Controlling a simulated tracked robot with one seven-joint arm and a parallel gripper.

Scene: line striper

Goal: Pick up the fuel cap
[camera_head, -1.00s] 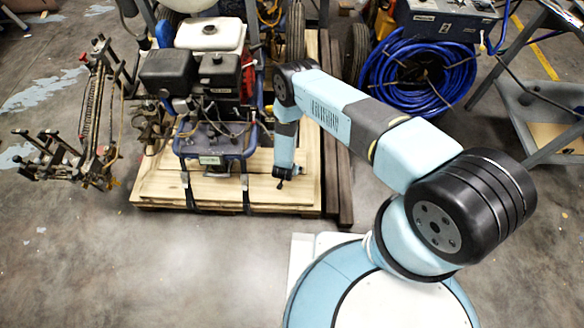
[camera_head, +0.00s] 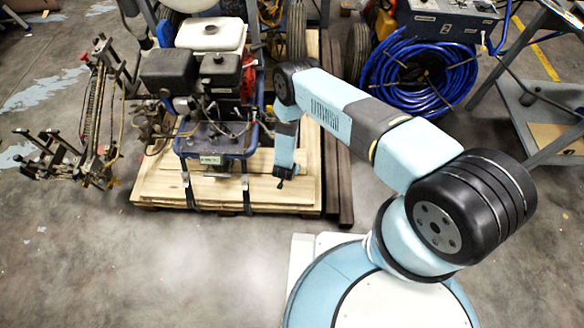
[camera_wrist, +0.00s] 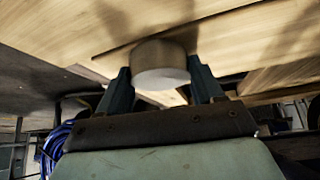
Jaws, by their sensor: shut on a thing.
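The fuel cap (camera_wrist: 160,62) is a short, round piece with a brownish side and a pale flat face. It sits between the two dark fingers of my gripper (camera_wrist: 158,78) in the wrist view, and the fingers are shut on it. In the head view my gripper (camera_head: 281,181) is small, low over the front right part of the wooden pallet. The cap cannot be made out in that view. Pallet boards (camera_wrist: 235,45) lie close behind the cap in the wrist view; I cannot tell whether it touches them.
The line striper (camera_head: 210,90), with its engine and white tank, stands on the pallet (camera_head: 160,190) just left of my arm. A coiled blue hose (camera_head: 440,75) and a control box (camera_head: 445,18) are at the right. Floor in front of the pallet is clear.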

